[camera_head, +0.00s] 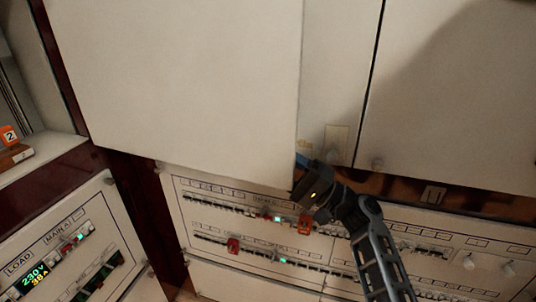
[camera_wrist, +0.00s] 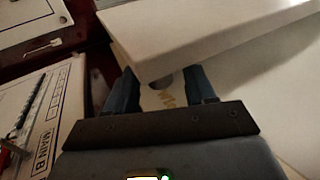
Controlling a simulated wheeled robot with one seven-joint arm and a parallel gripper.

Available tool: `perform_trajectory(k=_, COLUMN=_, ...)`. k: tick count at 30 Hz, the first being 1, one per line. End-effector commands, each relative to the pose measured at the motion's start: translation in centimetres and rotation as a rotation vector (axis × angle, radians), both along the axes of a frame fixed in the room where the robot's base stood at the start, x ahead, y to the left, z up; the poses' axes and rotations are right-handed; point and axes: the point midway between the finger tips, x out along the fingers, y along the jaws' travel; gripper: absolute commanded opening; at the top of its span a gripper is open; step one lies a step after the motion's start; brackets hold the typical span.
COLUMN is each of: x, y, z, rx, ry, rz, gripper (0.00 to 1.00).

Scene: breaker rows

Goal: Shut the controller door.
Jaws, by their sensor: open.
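A large cream door panel (camera_head: 190,80), seemingly the controller door, fills the upper left of the head view. It stands out in front of the cabinet face, open. My gripper (camera_head: 303,164) is at its lower right corner, partly hidden behind its edge. In the wrist view the door's edge (camera_wrist: 225,42) crosses just ahead of my gripper (camera_wrist: 162,90). The two blue fingers are spread apart, with nothing held between them.
A closed cream cabinet door (camera_head: 450,100) with a knob is at the right. Below are breaker rows (camera_head: 270,218) with red and green parts. A panel with a lit display (camera_head: 36,275) is at lower left. An orange block (camera_head: 9,135) sits on a ledge at the left.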

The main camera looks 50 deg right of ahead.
Motion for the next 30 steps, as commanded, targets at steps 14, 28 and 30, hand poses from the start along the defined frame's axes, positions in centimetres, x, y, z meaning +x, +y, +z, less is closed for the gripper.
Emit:
perform_trajectory(k=14, x=2.4, y=0.8, z=1.2, rx=0.0, ry=0.001, rz=-0.001, gripper=0.55)
perform_trajectory(k=28, x=2.4, y=0.8, z=1.2, rx=0.0, ry=0.001, rz=-0.001, gripper=0.18)
perform_trajectory(k=30, x=2.4, y=0.8, z=1.2, rx=0.0, ry=0.001, rz=-0.001, gripper=0.12)
